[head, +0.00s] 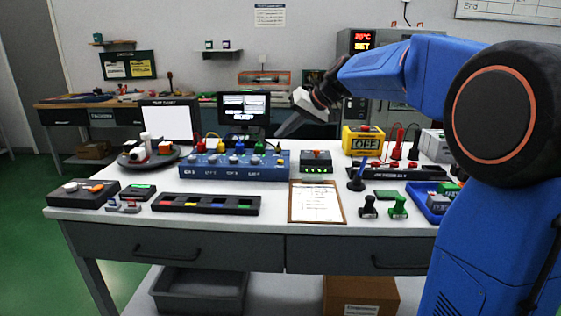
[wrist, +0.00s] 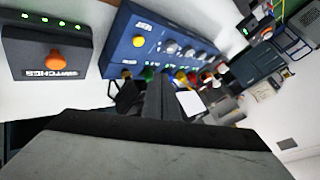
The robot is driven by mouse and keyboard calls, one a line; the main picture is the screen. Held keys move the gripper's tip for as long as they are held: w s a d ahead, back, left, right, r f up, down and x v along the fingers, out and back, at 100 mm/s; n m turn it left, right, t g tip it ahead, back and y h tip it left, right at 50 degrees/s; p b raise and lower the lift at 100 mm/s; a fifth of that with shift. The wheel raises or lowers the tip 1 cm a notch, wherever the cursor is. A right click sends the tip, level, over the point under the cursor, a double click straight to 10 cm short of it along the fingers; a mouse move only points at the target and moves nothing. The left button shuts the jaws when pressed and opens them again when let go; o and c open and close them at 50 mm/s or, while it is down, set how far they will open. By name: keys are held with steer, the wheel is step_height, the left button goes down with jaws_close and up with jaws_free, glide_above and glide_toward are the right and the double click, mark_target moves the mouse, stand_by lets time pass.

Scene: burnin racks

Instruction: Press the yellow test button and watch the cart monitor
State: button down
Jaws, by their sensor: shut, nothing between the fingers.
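My gripper (head: 283,132) is shut and empty, with its tips pointing down toward the right end of the blue panel (head: 235,172). In the wrist view its closed fingers (wrist: 155,88) stand in front of the same blue panel (wrist: 112,60). A round yellow button (wrist: 138,41) sits on that panel beside a white label, apart from the fingertips. A monitor (head: 170,122) with a blank white screen and a small label above stands behind the panel on the left. A second, dark-framed monitor (head: 243,110) shows a grey picture. The fingers hide part of the panel's back edge in the wrist view.
A dark switch box (head: 316,160) with an orange button and green lights sits right of the panel. A clipboard (head: 316,202) lies in front. A yellow meter (head: 363,141), stamps and a blue tray stand to the right. Colored plugs rise along the panel's back.

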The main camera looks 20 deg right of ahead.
steer(key=shift+f, duration=2.75)
steer(key=shift+f, duration=0.85)
stand_by(0.7)
steer(key=shift+r, duration=0.9)
steer(key=shift+r, duration=0.1)
step_height(320, 180, up, 5)
steer(key=shift+f, duration=0.1)
stand_by(0.6)
stand_by(0.5)
